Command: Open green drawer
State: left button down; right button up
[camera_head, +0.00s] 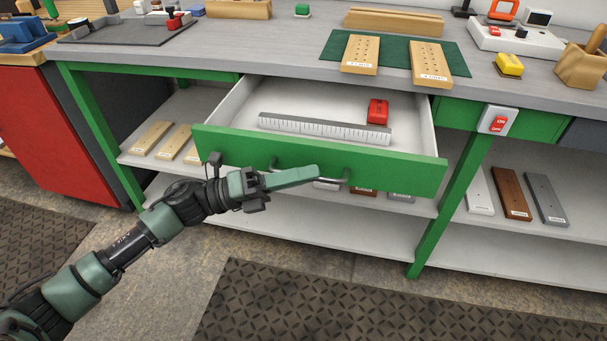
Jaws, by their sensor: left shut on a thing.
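The green drawer (400,172) stands pulled out from under the grey workbench. Its inside shows a grey ruler-like bar (325,129) and a red box-shaped item (378,111). A bar handle (347,176) runs along the drawer front. My left gripper (312,173) is at the handle, shut on it, in front of the green front panel. The gripper hides part of the handle. My right gripper is not in view.
On the bench (290,50) lie a green mat (395,58) with two wooden boards (361,54), and a yellow block (509,64). A red switch box (497,121) is on the right. Shelves with boards (513,193) sit below. The floor in front has dark mats (380,305).

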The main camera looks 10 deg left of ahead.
pick_arm(q)
jog(key=c, duration=1.8)
grip_release()
jog(key=shift+o, duration=0.2)
jog(key=shift+a, duration=0.15)
